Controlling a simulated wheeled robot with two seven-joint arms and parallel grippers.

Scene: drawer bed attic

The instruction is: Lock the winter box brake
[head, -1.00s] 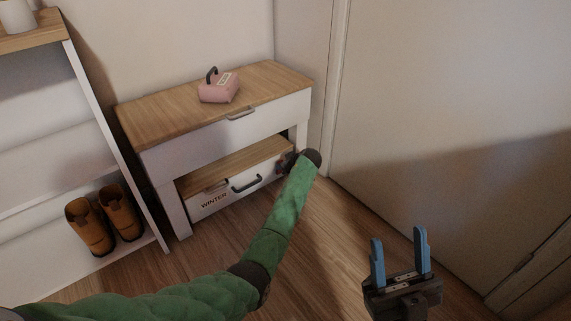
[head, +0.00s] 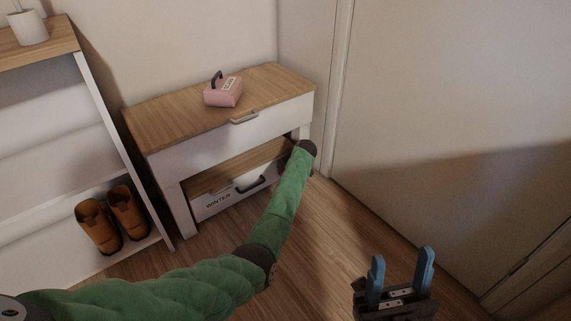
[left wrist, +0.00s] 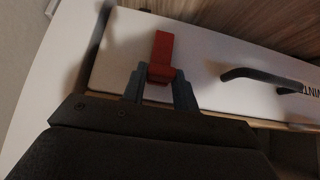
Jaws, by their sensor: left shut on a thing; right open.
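The winter box (head: 213,208) is a white drawer-like box marked WINTER, with a black handle (head: 250,184). It stands low under the wooden-topped bench. In the left wrist view its white front (left wrist: 209,62) and black handle (left wrist: 262,77) show close up. A red brake lever (left wrist: 162,50) stands at that front. My left gripper (left wrist: 160,84) is shut on the lever's lower end. In the head view my left arm hides this gripper and the lever. My right gripper (head: 399,272) is open and empty above the floor at the lower right.
A pink box (head: 222,94) with a dark handle sits on the bench top (head: 170,112). Brown boots (head: 113,220) stand on a white shelf unit at left. A large pale door or panel (head: 440,110) borders the right. Wooden floor (head: 325,235) is clear in the middle.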

